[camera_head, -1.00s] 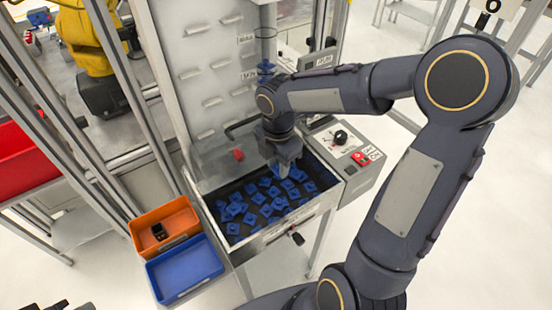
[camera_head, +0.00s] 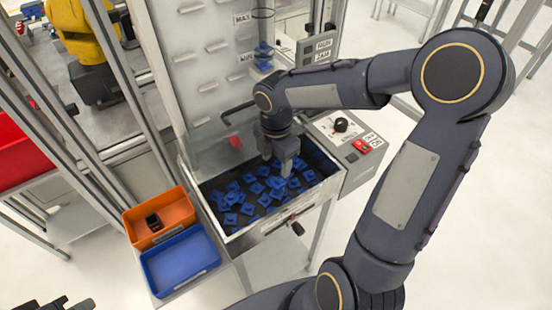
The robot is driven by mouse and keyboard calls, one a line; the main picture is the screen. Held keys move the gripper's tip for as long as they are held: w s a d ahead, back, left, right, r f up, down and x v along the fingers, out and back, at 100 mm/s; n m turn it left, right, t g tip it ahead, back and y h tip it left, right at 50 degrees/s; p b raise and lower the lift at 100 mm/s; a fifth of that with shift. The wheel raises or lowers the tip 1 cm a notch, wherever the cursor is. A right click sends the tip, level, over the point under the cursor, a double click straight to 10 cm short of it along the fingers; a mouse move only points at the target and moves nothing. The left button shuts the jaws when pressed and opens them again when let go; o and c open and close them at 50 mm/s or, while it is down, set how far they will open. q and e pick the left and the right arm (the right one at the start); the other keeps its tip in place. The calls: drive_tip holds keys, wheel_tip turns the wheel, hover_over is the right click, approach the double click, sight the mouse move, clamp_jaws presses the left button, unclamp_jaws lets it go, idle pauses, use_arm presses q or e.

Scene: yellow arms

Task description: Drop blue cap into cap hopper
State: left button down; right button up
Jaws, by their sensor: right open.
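Many blue caps (camera_head: 247,199) lie loose on the dark floor of the metal cap hopper (camera_head: 244,240), an open-topped bin in the middle of the head view. My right gripper (camera_head: 284,171) points down over the far right part of the hopper, with its fingertips close to the caps. It is open, and I see no cap held between its fingers. Some caps behind the fingers are hidden. My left gripper (camera_head: 62,304) shows only in part at the bottom left edge, far from the hopper, and its opening is unclear.
An orange bin (camera_head: 173,204) with a small dark object and an empty blue bin (camera_head: 183,264) stand left of the hopper. A clear tube (camera_head: 263,30) with blue pieces stands behind it. A control box (camera_head: 362,165) is at the right. Metal posts rise at the left.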

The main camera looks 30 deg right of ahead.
wheel_tip(320, 180, up, 8)
idle(0.5)
drive_tip(key=s+a+m+t+y, duration=0.1)
drive_tip(key=s+m+t+y, duration=0.1)
drive_tip(key=s+m, duration=0.6)
drive_tip(key=s+a+m+t+y, duration=0.1)
drive_tip(key=s+a+m+t, duration=0.1)
drive_tip(key=s+m, duration=0.6)
drive_tip(key=shift+s+a+f+m+t+y, duration=0.35)
drive_tip(key=shift+m+t, duration=0.45)
drive_tip(key=shift+m, duration=2.2)
drive_tip(key=shift+r, duration=0.1)
drive_tip(key=shift+c, duration=0.4)
